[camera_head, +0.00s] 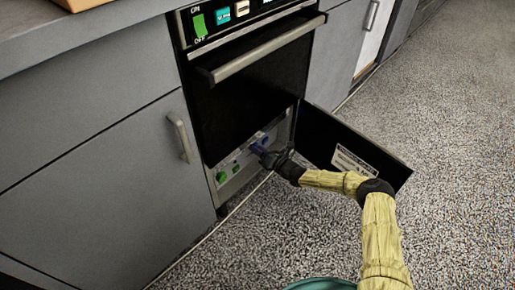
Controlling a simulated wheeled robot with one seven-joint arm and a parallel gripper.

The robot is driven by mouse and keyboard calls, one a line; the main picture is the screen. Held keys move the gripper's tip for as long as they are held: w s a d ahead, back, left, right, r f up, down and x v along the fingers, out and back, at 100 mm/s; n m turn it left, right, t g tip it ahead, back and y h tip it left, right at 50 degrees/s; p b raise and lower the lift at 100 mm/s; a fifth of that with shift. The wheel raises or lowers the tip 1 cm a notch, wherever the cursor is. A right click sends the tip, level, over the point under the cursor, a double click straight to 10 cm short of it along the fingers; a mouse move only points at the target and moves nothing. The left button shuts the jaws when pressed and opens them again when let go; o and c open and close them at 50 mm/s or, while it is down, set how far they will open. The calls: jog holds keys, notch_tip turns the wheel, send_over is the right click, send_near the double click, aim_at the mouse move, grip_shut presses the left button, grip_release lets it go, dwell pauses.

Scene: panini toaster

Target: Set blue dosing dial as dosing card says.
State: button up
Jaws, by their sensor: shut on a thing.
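The blue dosing dial (258,149) sits on the grey panel (243,162) in the low opening of the dark appliance. My gripper (265,155) is at the dial and shut on it; the fingers hide much of the dial, and its setting cannot be read. A white card (354,161) with small print is on the inner face of the open black door (385,170). I take it to be the dosing card, but its text is too small to read.
The open door stands out to the right, close to my arm. An oven-type door with a long handle (265,50) is above. Grey cabinets (100,180) flank the appliance. Speckled floor (450,110) is clear at right.

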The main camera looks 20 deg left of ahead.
jog(key=shift+m, duration=0.8)
jog(key=o, duration=1)
jog(key=p+v, duration=0.8)
jog(key=v, duration=0.9)
jog(key=shift+d, duration=0.2)
